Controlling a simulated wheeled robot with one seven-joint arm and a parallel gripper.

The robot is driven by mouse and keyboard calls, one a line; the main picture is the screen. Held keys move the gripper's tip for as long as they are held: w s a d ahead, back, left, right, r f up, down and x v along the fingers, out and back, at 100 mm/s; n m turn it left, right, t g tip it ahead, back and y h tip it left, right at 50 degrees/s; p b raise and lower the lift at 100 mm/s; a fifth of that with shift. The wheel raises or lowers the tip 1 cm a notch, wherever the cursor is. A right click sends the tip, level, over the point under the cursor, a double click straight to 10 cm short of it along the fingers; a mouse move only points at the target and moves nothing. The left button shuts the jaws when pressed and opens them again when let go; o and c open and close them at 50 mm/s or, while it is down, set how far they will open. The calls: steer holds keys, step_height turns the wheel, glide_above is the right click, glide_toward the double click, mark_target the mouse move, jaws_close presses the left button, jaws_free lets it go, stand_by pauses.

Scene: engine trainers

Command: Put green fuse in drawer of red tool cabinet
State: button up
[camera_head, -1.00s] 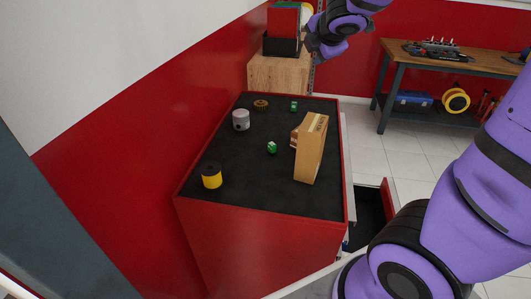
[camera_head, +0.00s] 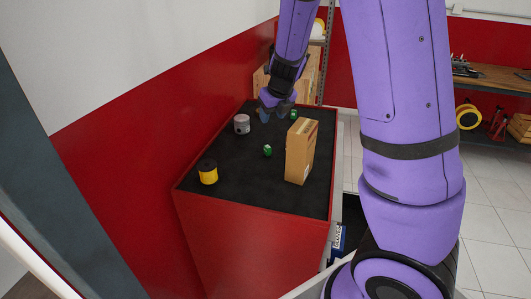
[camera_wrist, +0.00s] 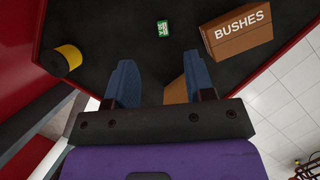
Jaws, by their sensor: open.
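A green fuse (camera_head: 267,151) lies on the black top of the red tool cabinet (camera_head: 245,240), left of a cardboard box. A second small green piece (camera_head: 294,114) lies farther back. In the wrist view a green block with white marks (camera_wrist: 163,28) lies beyond the fingertips; which of the two it is, I cannot tell for sure. My gripper (camera_head: 273,112) is open and empty above the back part of the top; its spread blue fingers (camera_wrist: 159,65) show in the wrist view. The open drawer (camera_head: 351,214) at the cabinet's right is partly hidden by my arm.
The tall cardboard box (camera_head: 300,152), marked BUSHES in the wrist view (camera_wrist: 236,32), stands near the right edge. A yellow-black spool (camera_head: 208,173) and a grey cylinder (camera_head: 242,124) stand on the left. A red wall runs along the left side. The front middle of the top is clear.

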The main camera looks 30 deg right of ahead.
glide_above(268, 147)
steer(key=s, duration=0.3)
step_height(268, 147, down, 7)
steer(key=shift+x, duration=4.05)
steer(key=shift+w+r, duration=0.1)
steer(key=shift+w, duration=0.1)
jaws_close()
